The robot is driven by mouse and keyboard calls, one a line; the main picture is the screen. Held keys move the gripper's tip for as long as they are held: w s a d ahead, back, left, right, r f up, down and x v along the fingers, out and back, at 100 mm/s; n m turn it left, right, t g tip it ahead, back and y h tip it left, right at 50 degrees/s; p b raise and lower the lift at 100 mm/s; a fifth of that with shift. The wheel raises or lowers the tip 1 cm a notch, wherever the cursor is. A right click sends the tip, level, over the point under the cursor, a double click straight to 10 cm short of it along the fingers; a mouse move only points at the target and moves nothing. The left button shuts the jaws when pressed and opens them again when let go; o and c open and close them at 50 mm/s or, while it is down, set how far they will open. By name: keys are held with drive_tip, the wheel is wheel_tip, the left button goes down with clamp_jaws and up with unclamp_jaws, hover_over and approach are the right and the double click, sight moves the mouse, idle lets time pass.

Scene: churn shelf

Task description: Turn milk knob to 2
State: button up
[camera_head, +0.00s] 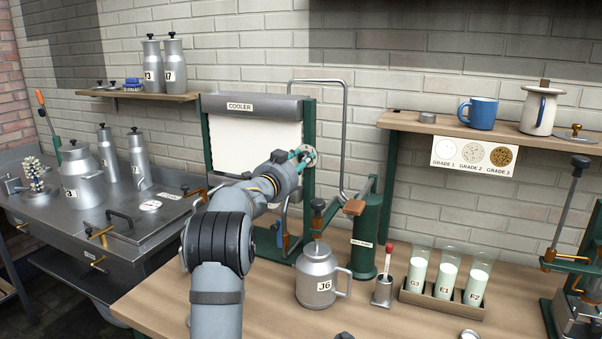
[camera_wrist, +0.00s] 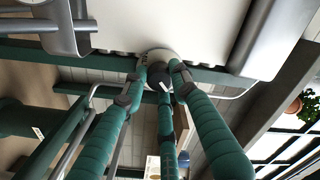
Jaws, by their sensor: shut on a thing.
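The milk knob (camera_wrist: 160,70) is a dark knob on a pale round dial plate (camera_wrist: 152,55) in the wrist view. The plate is fixed to the green frame of the cooler (camera_head: 250,106); in the head view the plate (camera_head: 311,154) shows at the right post. My gripper (camera_head: 300,156) reaches it from the left front. In the wrist view the green fingers of my gripper (camera_wrist: 160,76) close around the knob. A white mark shows on the knob. The dial's markings are too small to read, and the fingers hide part of it.
A bent metal pipe (camera_head: 344,125) runs just right of the dial. A green cylinder (camera_head: 367,225) and the can J6 (camera_head: 317,280) stand below on the wooden bench. A rack of milk glasses (camera_head: 440,300) stands to the right.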

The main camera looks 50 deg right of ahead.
drive_tip(key=shift+m+b, duration=1.95)
drive_tip(key=shift+m, duration=2.25)
drive_tip(key=o, duration=1.2)
drive_tip(key=v, duration=1.2)
